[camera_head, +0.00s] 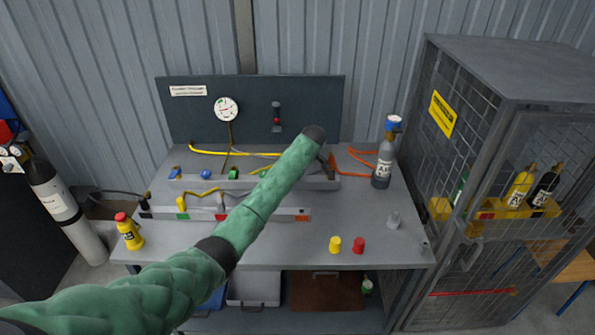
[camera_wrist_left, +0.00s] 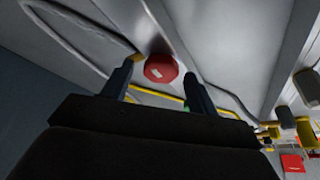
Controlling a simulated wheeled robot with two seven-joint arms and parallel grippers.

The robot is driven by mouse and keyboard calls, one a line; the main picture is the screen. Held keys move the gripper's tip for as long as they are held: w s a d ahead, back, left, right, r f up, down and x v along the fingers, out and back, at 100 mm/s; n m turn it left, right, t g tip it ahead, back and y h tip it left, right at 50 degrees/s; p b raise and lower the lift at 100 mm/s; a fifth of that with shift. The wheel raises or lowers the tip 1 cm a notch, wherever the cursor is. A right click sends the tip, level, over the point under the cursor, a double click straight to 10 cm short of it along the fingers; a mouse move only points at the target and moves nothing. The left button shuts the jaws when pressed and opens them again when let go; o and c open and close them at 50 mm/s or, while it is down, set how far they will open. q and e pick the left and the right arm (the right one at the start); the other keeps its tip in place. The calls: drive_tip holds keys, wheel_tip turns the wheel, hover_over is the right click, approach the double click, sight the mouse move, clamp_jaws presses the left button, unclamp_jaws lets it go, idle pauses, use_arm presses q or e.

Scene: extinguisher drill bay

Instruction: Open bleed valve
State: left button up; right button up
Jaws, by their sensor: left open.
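My left arm crosses the bench from the lower left, and its dark end hides the gripper in the head view. In the left wrist view my left gripper (camera_wrist_left: 160,72) is open, with one dark finger on each side of a red, many-sided knob (camera_wrist_left: 161,66). I cannot tell whether the fingers touch the knob. A small red part (camera_head: 332,162) shows just beside the arm's end, at the right of the back rail (camera_head: 321,183). Blue (camera_head: 206,174) and green (camera_head: 233,173) valve handles sit further left on that rail. No bleed valve label is readable. My right gripper is out of view.
A round gauge (camera_head: 226,109) is on the dark back panel (camera_head: 180,120). A grey bottle (camera_head: 384,160) stands at the bench's right, near an orange hose (camera_head: 361,160). Yellow (camera_head: 335,244) and red (camera_head: 358,245) caps lie in front. A mesh cage (camera_head: 470,150) bounds the right.

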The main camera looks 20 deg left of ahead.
use_arm(q)
drive_tip(key=shift+d+r, duration=0.15)
drive_tip(key=shift+r, duration=0.05)
drive_tip(key=b+v, duration=0.2)
drive_tip(key=v, duration=0.3)
drive_tip(key=shift+s+d+r, duration=0.1)
drive_tip(key=shift+r, duration=0.15)
drive_tip(key=shift+b+v, duration=0.35)
drive_tip(key=shift+v, duration=0.5)
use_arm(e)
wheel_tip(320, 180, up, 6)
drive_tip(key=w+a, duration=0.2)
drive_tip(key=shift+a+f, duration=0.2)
use_arm(q)
drive_tip(key=shift+r, duration=0.1)
